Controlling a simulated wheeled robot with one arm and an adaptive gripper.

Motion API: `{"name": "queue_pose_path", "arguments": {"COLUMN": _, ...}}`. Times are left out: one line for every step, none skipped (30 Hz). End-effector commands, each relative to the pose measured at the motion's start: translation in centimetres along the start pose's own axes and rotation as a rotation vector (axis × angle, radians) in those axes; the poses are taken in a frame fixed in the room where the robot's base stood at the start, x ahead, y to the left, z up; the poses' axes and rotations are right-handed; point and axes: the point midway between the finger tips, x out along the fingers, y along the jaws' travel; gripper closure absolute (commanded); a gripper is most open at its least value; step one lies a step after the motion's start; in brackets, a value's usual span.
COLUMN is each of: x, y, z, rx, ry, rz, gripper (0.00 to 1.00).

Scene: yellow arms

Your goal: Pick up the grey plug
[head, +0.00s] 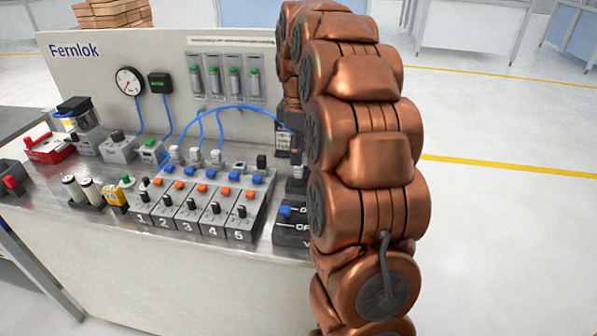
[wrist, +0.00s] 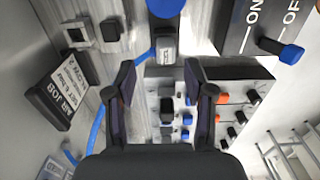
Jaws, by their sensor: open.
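In the head view, my copper arm stands at the right of the bench and mostly hides my gripper. A blue hose (head: 240,107) arcs toward that spot. Other pale grey plugs (head: 195,155) with blue hoses stand behind the numbered valve block (head: 190,215).
A dark ON/OFF switch box (wrist: 262,25) with a blue lever is close on the right. An AIR JOB sign (wrist: 57,95) stands at left. The panel (head: 100,90) with a gauge (head: 130,81) rises behind the bench. Floor right of the bench is clear.

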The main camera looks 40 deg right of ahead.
Motion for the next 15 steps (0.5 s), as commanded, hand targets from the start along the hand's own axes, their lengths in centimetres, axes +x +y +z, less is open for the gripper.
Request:
{"name": "queue_pose_path", "arguments": {"x": 0.2, "y": -0.1, "z": 0.0, "rx": 0.0, "ry": -0.001, "rz": -0.002, "gripper": 0.47}}
{"name": "queue_pose_path", "arguments": {"x": 0.3, "y": -0.2, "z": 0.0, "rx": 0.0, "ry": -0.001, "rz": -0.003, "gripper": 0.47}}
{"name": "queue_pose_path", "arguments": {"x": 0.6, "y": -0.3, "z": 0.0, "rx": 0.0, "ry": -0.002, "rz": -0.005, "gripper": 0.47}}
{"name": "queue_pose_path", "arguments": {"x": 0.8, "y": -0.3, "z": 0.0, "rx": 0.0, "ry": -0.002, "rz": -0.005, "gripper": 0.47}}
{"name": "queue_pose_path", "arguments": {"x": 1.0, "y": -0.4, "z": 0.0, "rx": 0.0, "ry": -0.002, "rz": -0.005, "gripper": 0.47}}
{"name": "queue_pose_path", "arguments": {"x": 1.3, "y": -0.4, "z": 0.0, "rx": 0.001, "ry": -0.001, "rz": -0.003, "gripper": 0.47}}
{"name": "queue_pose_path", "arguments": {"x": 1.5, "y": -0.5, "z": 0.0, "rx": 0.001, "ry": -0.001, "rz": -0.002, "gripper": 0.47}}
{"name": "queue_pose_path", "arguments": {"x": 1.8, "y": -0.5, "z": 0.0, "rx": 0.001, "ry": -0.001, "rz": -0.001, "gripper": 0.47}}
{"name": "queue_pose_path", "arguments": {"x": 2.2, "y": -0.7, "z": 0.0, "rx": 0.001, "ry": -0.002, "rz": -0.003, "gripper": 0.47}}
{"name": "queue_pose_path", "arguments": {"x": 2.6, "y": -0.8, "z": 0.0, "rx": 0.001, "ry": -0.003, "rz": -0.005, "gripper": 0.47}}
{"name": "queue_pose_path", "arguments": {"x": 2.9, "y": -0.9, "z": 0.0, "rx": 0.002, "ry": -0.003, "rz": -0.006, "gripper": 0.47}}
{"name": "queue_pose_path", "arguments": {"x": 3.5, "y": -0.8, "z": 0.0, "rx": 0.001, "ry": -0.002, "rz": -0.005, "gripper": 0.47}}
{"name": "queue_pose_path", "arguments": {"x": 3.9, "y": -0.8, "z": -0.1, "rx": 0.001, "ry": -0.001, "rz": -0.004, "gripper": 0.47}}
{"name": "queue_pose_path", "arguments": {"x": 4.2, "y": -0.8, "z": -0.1, "rx": 0.001, "ry": -0.001, "rz": -0.003, "gripper": 0.47}}
{"name": "queue_pose_path", "arguments": {"x": 4.5, "y": -0.8, "z": -0.1, "rx": 0.0, "ry": 0.0, "rz": -0.003, "gripper": 0.47}}
